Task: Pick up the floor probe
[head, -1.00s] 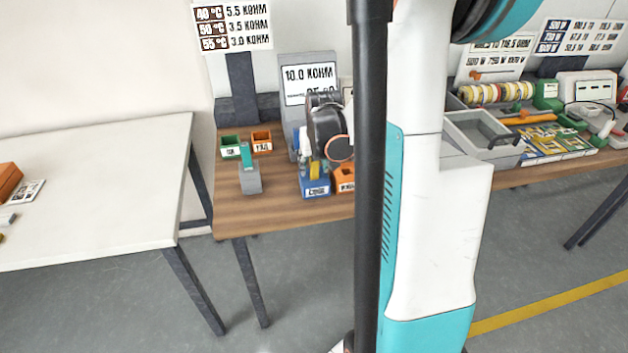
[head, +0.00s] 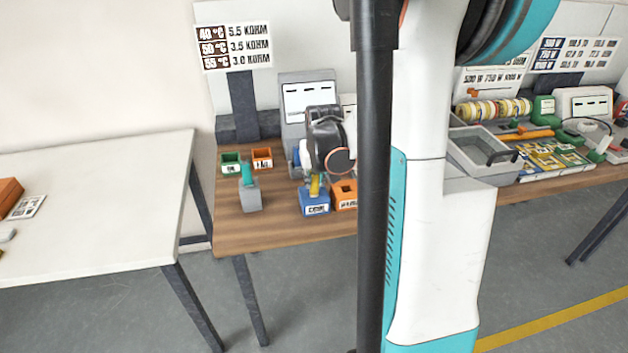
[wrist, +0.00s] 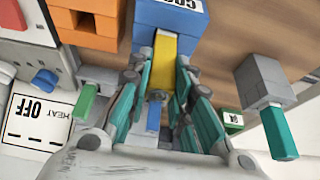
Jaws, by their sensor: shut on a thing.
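A yellow probe (head: 315,187) stands in a blue box (head: 314,206) on the wooden bench. In the wrist view, the yellow probe (wrist: 163,62) runs from the blue box (wrist: 172,17) down between my fingers. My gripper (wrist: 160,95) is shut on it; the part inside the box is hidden. In the head view my gripper (head: 318,180) is small and dark above the box. A teal-handled piece (head: 247,174) stands in a grey block (head: 250,198) to the left. No label readable here names the floor probe.
Small green (head: 231,162) and orange (head: 262,158) boxes sit behind the grey block. Another orange box (head: 345,198) adjoins the blue box. A grey meter (head: 306,88) stands behind. The white table (head: 90,200) at left has clear space. My own arm hides the middle.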

